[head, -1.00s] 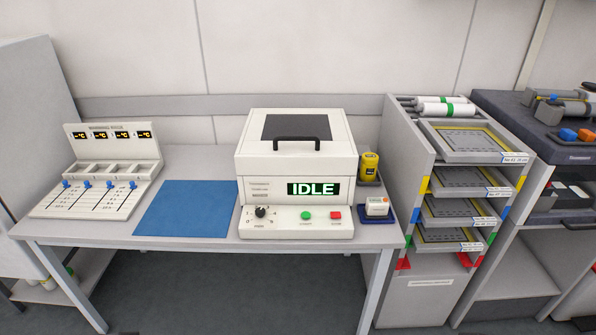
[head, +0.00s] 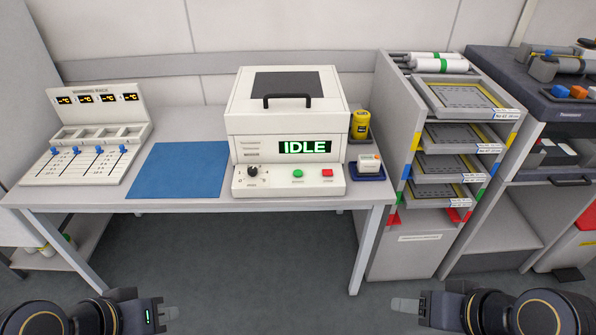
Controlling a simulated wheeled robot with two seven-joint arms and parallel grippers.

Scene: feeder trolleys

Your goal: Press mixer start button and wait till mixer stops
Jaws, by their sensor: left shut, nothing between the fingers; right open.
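The white mixer (head: 288,107) stands on the table with its lid down, a black handle on top. Its display (head: 305,148) reads IDLE in green. On its front panel are a black knob (head: 252,171), a green start button (head: 298,174) and a red button (head: 327,173). My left gripper (head: 172,313) is at the bottom left, shut and empty, in front of and below the table. My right gripper (head: 395,305) is at the bottom right, open, also well away from the mixer. Neither touches anything.
A blue mat (head: 178,170) lies left of the mixer on the grey table (head: 215,203). A tray rack (head: 410,258) stands beside the table.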

